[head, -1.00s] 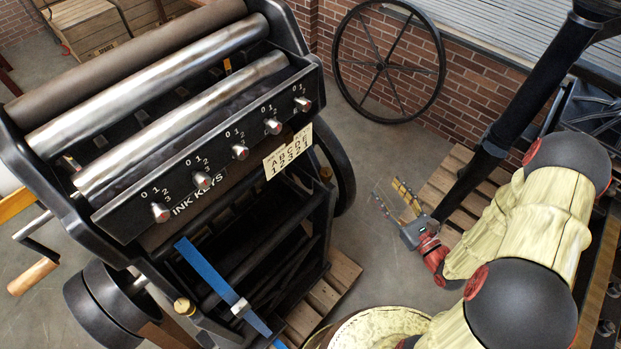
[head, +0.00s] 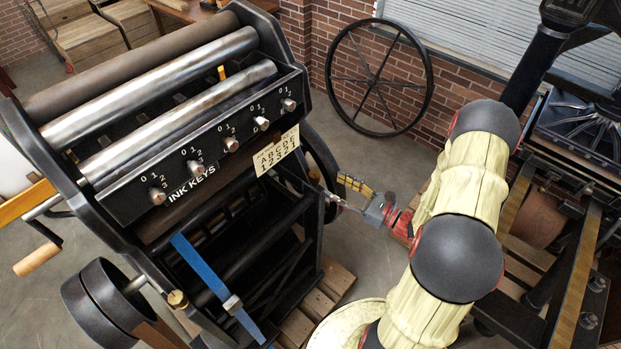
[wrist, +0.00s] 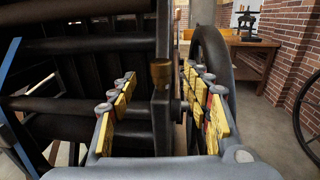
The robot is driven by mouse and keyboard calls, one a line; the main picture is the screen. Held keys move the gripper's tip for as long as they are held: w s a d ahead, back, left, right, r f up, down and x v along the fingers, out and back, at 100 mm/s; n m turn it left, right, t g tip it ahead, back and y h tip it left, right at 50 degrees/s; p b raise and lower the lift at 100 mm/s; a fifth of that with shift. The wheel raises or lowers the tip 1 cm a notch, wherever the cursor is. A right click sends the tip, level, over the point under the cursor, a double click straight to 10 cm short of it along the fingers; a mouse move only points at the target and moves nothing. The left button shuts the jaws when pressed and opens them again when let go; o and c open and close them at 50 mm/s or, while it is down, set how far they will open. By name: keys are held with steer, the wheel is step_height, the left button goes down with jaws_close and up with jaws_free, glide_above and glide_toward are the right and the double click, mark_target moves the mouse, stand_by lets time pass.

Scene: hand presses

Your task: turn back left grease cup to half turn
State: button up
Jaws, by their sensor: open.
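A brass grease cup (wrist: 161,72) stands upright on the press frame in the wrist view, ahead and between my finger lines. A small brass cup (head: 314,174) shows at the right side of the press in the head view. Another brass cup (head: 177,299) sits at the press's near lower corner. I cannot tell by name which one is the back left cup. My gripper (head: 340,192) is open, with yellow-padded fingers pointing at the press's right side. In the wrist view my gripper (wrist: 160,80) spreads on both sides of the cup; I see no contact.
The press has silver rollers (head: 150,74) and a row of ink keys (head: 158,196). A dark flywheel (wrist: 209,62) stands close by my right finger. A spoked wheel (head: 378,78) leans on the brick wall. A blue strap (head: 215,284) crosses the press's lower front.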

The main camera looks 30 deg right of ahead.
mark_target(319, 176)
steer(key=shift+x, duration=3.85)
steer(key=shift+c, duration=1.4)
steer(key=shift+r, duration=0.1)
steer(key=c, duration=0.9)
